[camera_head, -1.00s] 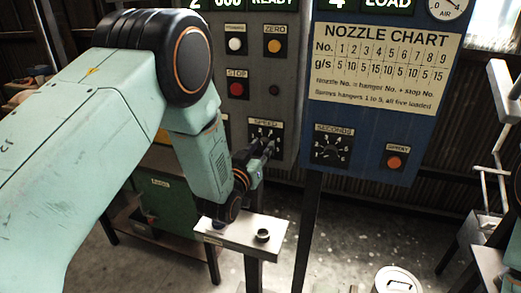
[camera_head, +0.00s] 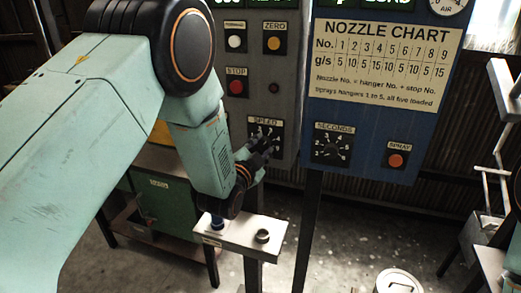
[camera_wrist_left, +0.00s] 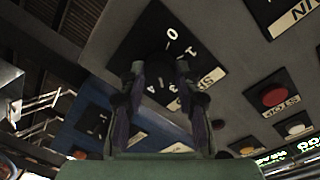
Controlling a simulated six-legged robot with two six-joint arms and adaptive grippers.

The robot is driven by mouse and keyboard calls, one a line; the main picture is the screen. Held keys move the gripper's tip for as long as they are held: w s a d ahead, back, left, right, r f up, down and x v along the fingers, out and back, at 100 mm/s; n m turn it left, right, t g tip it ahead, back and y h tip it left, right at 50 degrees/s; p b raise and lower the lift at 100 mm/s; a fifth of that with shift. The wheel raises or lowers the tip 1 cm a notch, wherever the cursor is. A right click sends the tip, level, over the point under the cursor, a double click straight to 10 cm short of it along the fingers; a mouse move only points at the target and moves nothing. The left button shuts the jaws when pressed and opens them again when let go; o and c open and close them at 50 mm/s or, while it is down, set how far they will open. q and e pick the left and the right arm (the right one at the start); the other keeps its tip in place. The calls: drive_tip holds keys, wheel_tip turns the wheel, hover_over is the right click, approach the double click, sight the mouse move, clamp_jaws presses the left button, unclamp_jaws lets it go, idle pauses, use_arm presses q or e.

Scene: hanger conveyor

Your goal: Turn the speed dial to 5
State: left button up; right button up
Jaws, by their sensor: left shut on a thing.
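The speed dial (camera_head: 266,125) is a black square plate with white numerals, low on the grey panel under the red stop button. My left gripper (camera_head: 260,147) reaches it from below and covers part of it. In the left wrist view the dial plate (camera_wrist_left: 140,42) shows with 0 and 1 near its top. There the two fingers of my left gripper (camera_wrist_left: 160,72) are closed around the dark knob. The knob is in shadow between them, so I cannot read its setting. My right gripper is not in view.
The stop button (camera_head: 236,88) is close above the dial. To the right, the blue panel holds the seconds dial (camera_head: 331,149) and the orange spray button (camera_head: 396,160). A small metal shelf (camera_head: 240,238) stands below my left gripper.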

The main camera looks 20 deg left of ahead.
use_arm(q)
drive_tip(key=m, duration=0.3)
drive_tip(key=shift+m+b, duration=0.3)
drive_tip(key=shift+b, duration=0.1)
drive_tip(key=m+b, duration=0.1)
drive_tip(key=m, duration=0.2)
drive_tip(key=shift+d+m+y, duration=0.1)
drive_tip(key=shift+m+y, duration=0.2)
drive_tip(key=m+b, duration=0.1)
drive_tip(key=m, duration=0.2)
drive_tip(key=shift+m+y+b, duration=0.3)
drive_tip(key=shift+m+b, duration=0.35)
drive_tip(key=shift+m, duration=1.45)
drive_tip(key=o, duration=1.1)
drive_tip(key=shift+o, duration=0.2)
drive_tip(key=s, duration=1.2)
drive_tip(key=shift+r, duration=0.2)
